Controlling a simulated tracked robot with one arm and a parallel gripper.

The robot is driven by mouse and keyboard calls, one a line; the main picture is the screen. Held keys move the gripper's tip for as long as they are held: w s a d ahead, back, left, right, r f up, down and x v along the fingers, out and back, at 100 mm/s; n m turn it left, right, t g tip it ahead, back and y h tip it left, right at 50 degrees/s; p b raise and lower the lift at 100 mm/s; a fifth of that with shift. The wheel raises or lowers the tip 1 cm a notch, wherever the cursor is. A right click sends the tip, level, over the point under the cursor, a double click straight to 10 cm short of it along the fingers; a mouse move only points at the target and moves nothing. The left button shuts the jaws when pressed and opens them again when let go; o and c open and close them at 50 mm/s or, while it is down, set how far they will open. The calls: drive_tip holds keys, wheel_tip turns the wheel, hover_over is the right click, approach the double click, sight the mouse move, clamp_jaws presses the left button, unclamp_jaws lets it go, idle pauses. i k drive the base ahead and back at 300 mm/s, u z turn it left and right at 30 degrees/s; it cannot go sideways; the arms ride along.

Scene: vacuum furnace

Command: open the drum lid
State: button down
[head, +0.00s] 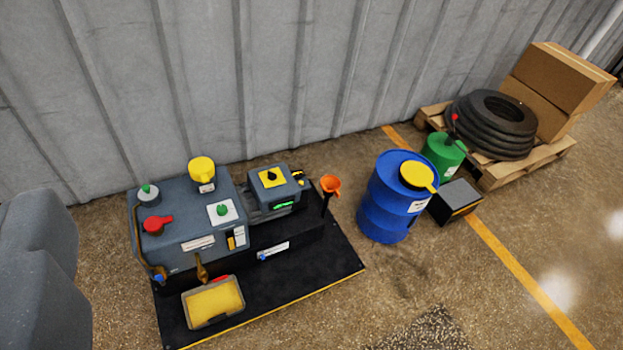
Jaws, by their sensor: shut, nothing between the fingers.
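The blue drum (386,207) stands upright on the floor, right of the machine. Its yellow lid (417,176) lies over part of the drum's top, toward the right side, and looks closed. A small yellow tab sticks out past the drum's right rim. A white label is on the drum's side below it. My gripper is not in view.
A grey machine (190,228) on a black base (328,270) stands left of the drum, with an orange funnel (331,186) between. A dark box (455,202), green can (441,158) and pallet (525,165) stand to the right. Floor (445,280) in front is clear.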

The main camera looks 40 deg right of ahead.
sight(418, 174)
drive_tip(key=z, duration=1.15)
drive_tip(key=k, duration=0.75)
drive_tip(key=z, duration=0.5)
drive_tip(key=i, duration=0.55)
drive_tip(key=z, duration=0.35)
drive_tip(key=i, duration=1.9)
drive_tip(key=u, duration=0.75)
